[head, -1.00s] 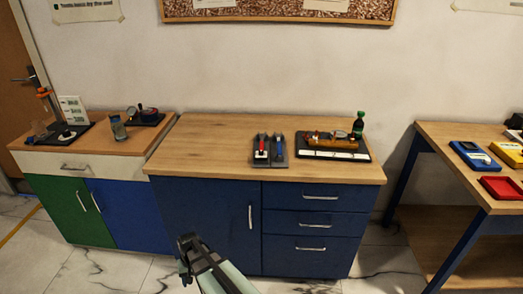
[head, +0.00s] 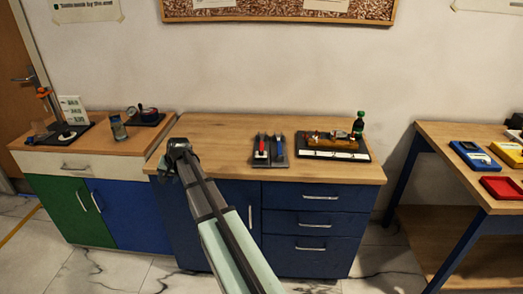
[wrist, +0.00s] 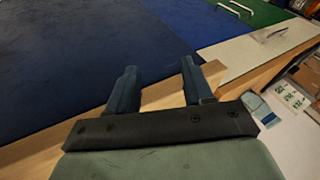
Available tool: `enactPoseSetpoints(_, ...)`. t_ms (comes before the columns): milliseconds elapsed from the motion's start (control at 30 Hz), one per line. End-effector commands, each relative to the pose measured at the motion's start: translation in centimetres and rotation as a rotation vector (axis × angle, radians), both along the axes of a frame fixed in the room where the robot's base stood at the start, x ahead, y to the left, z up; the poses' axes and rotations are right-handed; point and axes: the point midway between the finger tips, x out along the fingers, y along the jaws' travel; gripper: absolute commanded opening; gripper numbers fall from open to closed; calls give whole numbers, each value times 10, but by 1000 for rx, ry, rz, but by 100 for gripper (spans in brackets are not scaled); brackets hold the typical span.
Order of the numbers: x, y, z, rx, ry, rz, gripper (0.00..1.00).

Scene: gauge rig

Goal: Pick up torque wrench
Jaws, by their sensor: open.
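Two slim hand tools, one with a red handle (head: 261,145) and one with a blue handle (head: 278,147), lie side by side in a dark holder on the middle cabinet's wooden top. I cannot tell which, if either, is the torque wrench. My gripper (head: 172,150) is at the front left part of that top in the head view, left of and apart from the tools. In the wrist view my gripper (wrist: 157,78) has its two fingers spread with nothing between them. The tools do not show in the wrist view.
A brown device on a black tray (head: 365,155) and a dark bottle (head: 358,125) stand right of the tools. The left cabinet holds a stand (head: 45,110), a jar (head: 118,128) and a gauge. The right table has a red tray (head: 502,188). The middle top's left half is mostly clear.

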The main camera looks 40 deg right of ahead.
Motion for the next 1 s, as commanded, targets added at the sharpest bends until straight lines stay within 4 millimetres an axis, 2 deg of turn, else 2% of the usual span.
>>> enactPoseSetpoints(33,8,-5,16,3,-20,-10,51)
enactPoseSetpoints(100,14,-9,35,9,-45,-22,51)
enactPoseSetpoints(133,13,-18,40,2,-45,-28,51)
enactPoseSetpoints(367,-18,-108,72,-110,2,-53,51)
enactPoseSetpoints(467,-38,-155,92,-166,31,-72,51)
enactPoseSetpoints(600,-77,-225,122,-247,89,-103,51)
enactPoseSetpoints(700,-107,-268,143,-296,131,-126,51)
enactPoseSetpoints(833,-141,-309,164,-341,181,-150,51)
enactPoseSetpoints(1000,-167,-335,179,-371,219,-167,51)
